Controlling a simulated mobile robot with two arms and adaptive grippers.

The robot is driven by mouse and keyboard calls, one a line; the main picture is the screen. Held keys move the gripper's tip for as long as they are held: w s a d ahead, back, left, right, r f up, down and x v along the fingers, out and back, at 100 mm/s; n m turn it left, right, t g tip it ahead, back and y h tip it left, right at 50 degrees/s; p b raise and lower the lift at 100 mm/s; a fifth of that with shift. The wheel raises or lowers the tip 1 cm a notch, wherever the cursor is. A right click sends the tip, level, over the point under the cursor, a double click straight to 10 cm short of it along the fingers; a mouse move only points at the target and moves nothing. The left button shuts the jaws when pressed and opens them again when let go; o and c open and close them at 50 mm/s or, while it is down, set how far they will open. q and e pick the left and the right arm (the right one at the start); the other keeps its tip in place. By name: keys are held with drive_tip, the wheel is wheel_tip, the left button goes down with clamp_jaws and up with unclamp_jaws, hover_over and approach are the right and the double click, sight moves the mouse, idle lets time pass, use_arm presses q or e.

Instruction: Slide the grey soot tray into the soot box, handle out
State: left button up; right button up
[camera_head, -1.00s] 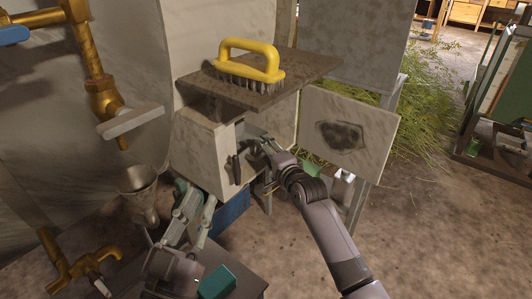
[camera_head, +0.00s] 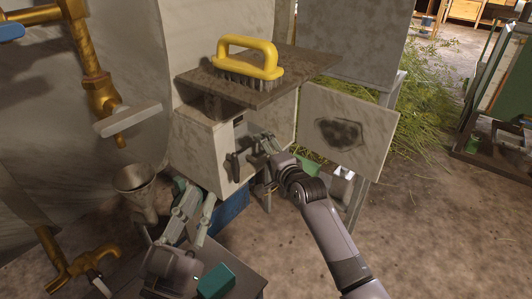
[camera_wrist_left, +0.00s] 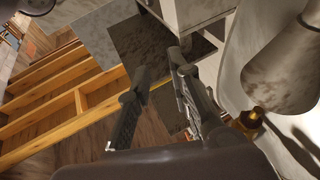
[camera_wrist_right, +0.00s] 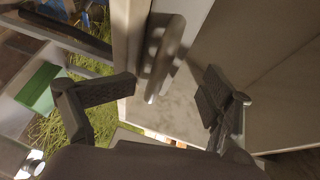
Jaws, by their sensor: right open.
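The soot box (camera_head: 197,145) is a pale, stained box under a dark shelf. Its door (camera_head: 347,132) hangs open to the right, with a black soot patch on it. The grey soot tray's dark upright handle (camera_head: 235,167) shows at the box's opening, facing out; most of the tray is hidden. The handle is also near the top of the right wrist view (camera_wrist_right: 163,60). My right gripper (camera_head: 259,147) is open beside the handle, its fingers apart and empty. My left gripper (camera_head: 191,205) is low in front of the box, its fingers apart and empty.
A yellow-handled brush (camera_head: 247,62) lies on the shelf (camera_head: 300,68) above the box. Brass taps (camera_head: 104,95) and a metal funnel (camera_head: 137,188) stand at the left. A teal block (camera_head: 216,281) sits on a low table at the bottom. A blue container (camera_head: 232,208) is below the box.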

drive_tip(key=shift+r, duration=0.1)
use_arm(q)
drive_tip(key=shift+s+a+f+n+g+y+p, duration=0.1)
drive_tip(key=shift+s+a+f+g+y+p, duration=0.95)
drive_tip(key=shift+f+g, duration=1.7)
drive_tip(key=shift+s+a+f+n+g+y+p, duration=0.1)
drive_tip(key=shift+s+a+f+g+y+p, duration=0.4)
drive_tip(key=shift+s+f+g, duration=2.2)
drive_tip(key=shift+s+a+f+n+g+y+p, duration=0.15)
drive_tip(key=shift+a+f+g+y+p, duration=0.7)
drive_tip(key=shift+f, duration=3.45)
drive_tip(key=shift+s+a+f+g+p, duration=0.2)
drive_tip(key=shift+s+a+f+g, duration=0.1)
drive_tip(key=shift+s+g, duration=0.3)
drive_tip(key=shift+s+a+f+g+p, duration=0.15)
drive_tip(key=shift+s+f+g+p, duration=0.2)
drive_tip(key=shift+s, duration=0.3)
drive_tip(key=s+a+g+p, duration=0.1)
drive_tip(key=s+g, duration=0.2)
drive_tip(key=s, duration=0.3)
drive_tip(key=shift+a+f+p, duration=0.3)
drive_tip(key=shift+a+p, duration=0.05)
drive_tip(key=shift+a, duration=0.05)
use_arm(e)
drive_tip(key=s+d, duration=0.8)
drive_tip(key=d, duration=0.3)
drive_tip(key=shift+d+r, duration=0.15)
